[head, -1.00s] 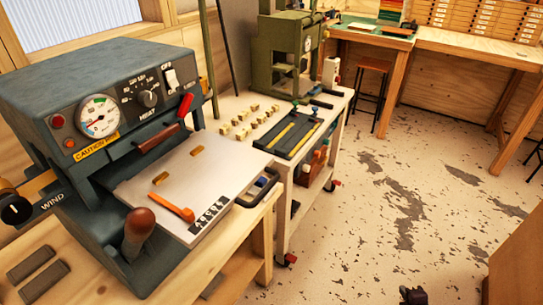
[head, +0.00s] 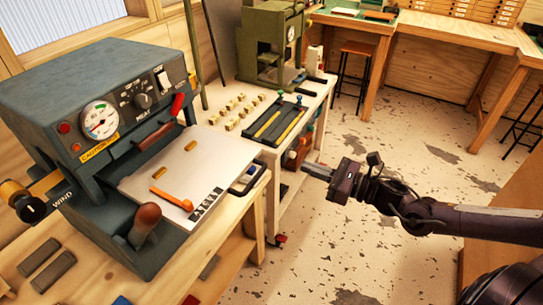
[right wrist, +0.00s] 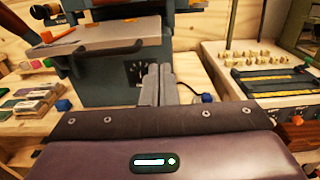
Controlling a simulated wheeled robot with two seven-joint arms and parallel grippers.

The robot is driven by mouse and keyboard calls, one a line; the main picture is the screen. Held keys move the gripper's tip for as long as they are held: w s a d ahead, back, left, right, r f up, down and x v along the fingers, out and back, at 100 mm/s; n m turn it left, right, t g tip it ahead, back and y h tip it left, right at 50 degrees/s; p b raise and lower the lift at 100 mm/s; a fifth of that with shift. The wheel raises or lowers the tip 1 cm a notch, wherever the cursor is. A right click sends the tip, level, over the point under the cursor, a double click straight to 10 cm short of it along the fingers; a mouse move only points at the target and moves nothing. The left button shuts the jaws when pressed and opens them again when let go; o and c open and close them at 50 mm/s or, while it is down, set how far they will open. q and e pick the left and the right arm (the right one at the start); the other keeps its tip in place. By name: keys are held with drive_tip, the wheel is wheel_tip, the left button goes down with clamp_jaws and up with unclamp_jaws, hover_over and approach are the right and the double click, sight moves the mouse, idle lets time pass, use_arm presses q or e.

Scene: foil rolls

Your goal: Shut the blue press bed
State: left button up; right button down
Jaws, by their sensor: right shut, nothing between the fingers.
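The blue-grey press (head: 100,90) stands on a wooden bench at the left. Its flat light-grey bed (head: 225,152) sticks out at the front, with an orange lever and small brass pieces on top. A dark loop handle (head: 250,178) is on the bed's front edge. My right gripper (head: 306,169) is shut and empty, to the right of the handle and apart from it. In the right wrist view its fingers (right wrist: 157,84) point toward the press (right wrist: 110,78), with the bed (right wrist: 100,36) up and to the left. My left gripper is not in view.
A white cart (head: 285,150) with small brass blocks and a black tray (head: 275,122) stands beyond the press. Stamp pads (right wrist: 30,105) lie on the bench below the bed. Open floor lies to the right.

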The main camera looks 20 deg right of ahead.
use_arm(q)
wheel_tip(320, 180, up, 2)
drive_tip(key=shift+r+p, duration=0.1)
drive_tip(key=shift+p, duration=1.1)
use_arm(e)
drive_tip(key=x, duration=1.1)
drive_tip(key=shift+a, duration=0.1)
